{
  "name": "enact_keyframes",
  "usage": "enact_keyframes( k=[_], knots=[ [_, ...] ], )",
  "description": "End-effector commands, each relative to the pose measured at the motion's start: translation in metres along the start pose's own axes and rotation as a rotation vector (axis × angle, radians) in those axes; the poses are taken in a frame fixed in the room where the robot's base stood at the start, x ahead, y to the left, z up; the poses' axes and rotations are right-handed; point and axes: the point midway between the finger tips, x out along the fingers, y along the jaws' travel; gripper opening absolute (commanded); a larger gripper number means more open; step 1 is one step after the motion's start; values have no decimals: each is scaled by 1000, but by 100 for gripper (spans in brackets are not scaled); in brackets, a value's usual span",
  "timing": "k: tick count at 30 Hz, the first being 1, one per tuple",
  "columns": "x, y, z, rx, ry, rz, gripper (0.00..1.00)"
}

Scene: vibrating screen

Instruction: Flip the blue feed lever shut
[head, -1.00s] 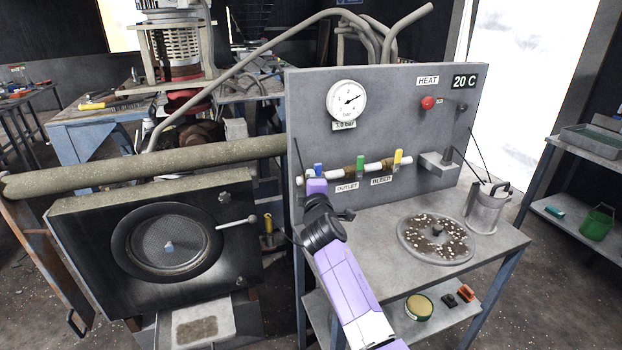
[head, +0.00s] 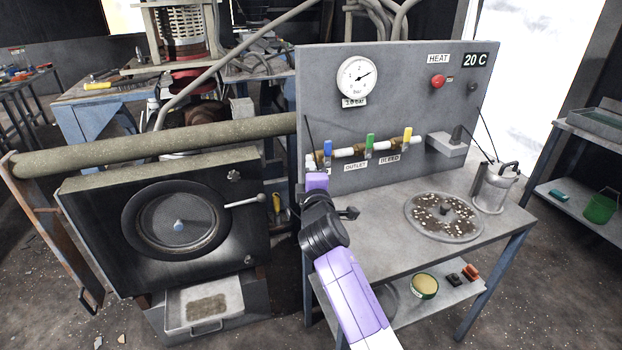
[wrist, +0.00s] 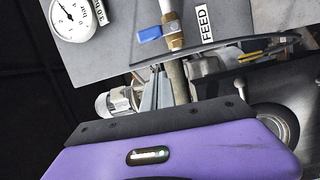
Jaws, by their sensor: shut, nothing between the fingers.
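The blue feed lever (head: 328,148) sits at the left end of the pipe on the grey panel. It stands upright, across the pipe. In the wrist view the blue lever (wrist: 150,35) sticks out sideways from a brass valve (wrist: 174,32), close to the FEED label (wrist: 206,25). My gripper (head: 316,178) is purple and is just below and left of the lever in the head view, apart from it in the picture. It is shut and empty.
A green lever (head: 369,142) and a yellow lever (head: 407,136) stand upright further right on the pipe. A pressure gauge (head: 357,76) is above. The bench (head: 370,205) holds a round plate (head: 443,217). A black round-doored machine (head: 100,225) stands left of my arm.

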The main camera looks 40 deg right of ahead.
Motion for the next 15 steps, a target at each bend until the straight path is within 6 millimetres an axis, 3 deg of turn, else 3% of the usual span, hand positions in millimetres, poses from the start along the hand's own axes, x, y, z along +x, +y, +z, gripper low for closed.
enact_keyframes(
  k=[6,15],
  knots=[
    [-26,-1,-1,-1,2,1,0],
    [-33,0,-1,-1,2,0,0]
  ],
)
